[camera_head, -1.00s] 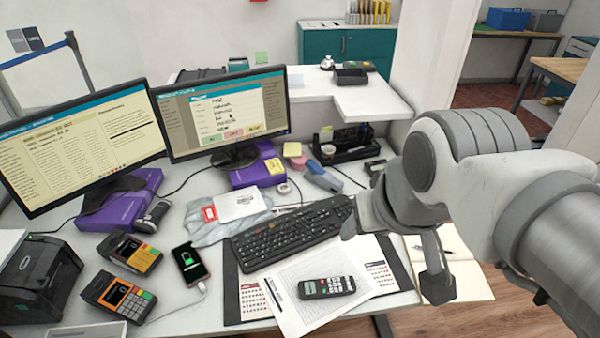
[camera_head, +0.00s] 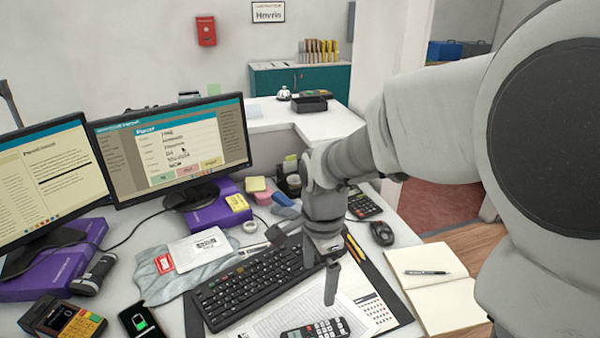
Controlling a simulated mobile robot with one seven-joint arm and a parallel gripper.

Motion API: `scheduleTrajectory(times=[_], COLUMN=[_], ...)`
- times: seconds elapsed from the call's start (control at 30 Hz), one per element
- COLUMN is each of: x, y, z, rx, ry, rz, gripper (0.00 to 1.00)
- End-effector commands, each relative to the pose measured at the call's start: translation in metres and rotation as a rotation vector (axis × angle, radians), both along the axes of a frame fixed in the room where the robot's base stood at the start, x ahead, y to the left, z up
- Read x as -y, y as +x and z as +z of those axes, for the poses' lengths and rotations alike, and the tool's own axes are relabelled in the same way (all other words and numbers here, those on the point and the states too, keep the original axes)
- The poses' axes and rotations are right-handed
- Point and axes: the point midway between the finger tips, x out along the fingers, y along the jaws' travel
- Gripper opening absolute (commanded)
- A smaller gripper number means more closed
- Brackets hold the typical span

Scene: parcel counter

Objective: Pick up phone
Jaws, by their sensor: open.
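The phone (camera_head: 140,319) is a dark smartphone with a green battery symbol on its lit screen. It lies on the desk at the lower left of the head view, and its lower part is cut off by the picture edge. My gripper (camera_head: 321,272) is open, pointing down above the right part of the keyboard and the paper. It is well to the right of the phone, and nothing shows between its fingers. A dark handheld device with keys (camera_head: 316,329) lies on the paper below my gripper, partly cut off.
A card terminal (camera_head: 62,318) stands just left of the phone. The black keyboard (camera_head: 255,284) lies between phone and gripper, with a grey parcel bag (camera_head: 190,268) behind. Two monitors (camera_head: 172,148) stand at the back. A mouse (camera_head: 382,233) and open notebook (camera_head: 437,285) are at right.

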Motion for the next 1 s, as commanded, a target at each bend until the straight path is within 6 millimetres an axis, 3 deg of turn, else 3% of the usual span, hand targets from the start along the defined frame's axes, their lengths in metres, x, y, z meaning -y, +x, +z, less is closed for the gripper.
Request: scheduleTrajectory(times=[0.03,0.27,0.7,1.0], x=[-0.003,-0.006,-0.006,-0.006], y=[0.002,0.004,0.003,0.003], z=[-0.011,-0.035,-0.125,-0.144], rx=[-0.013,-0.03,-0.029,-0.026], ry=[-0.003,-0.008,-0.008,-0.007], rz=[-0.028,-0.078,-0.077,-0.075], gripper=[1.0,1.0,1.0,1.0])
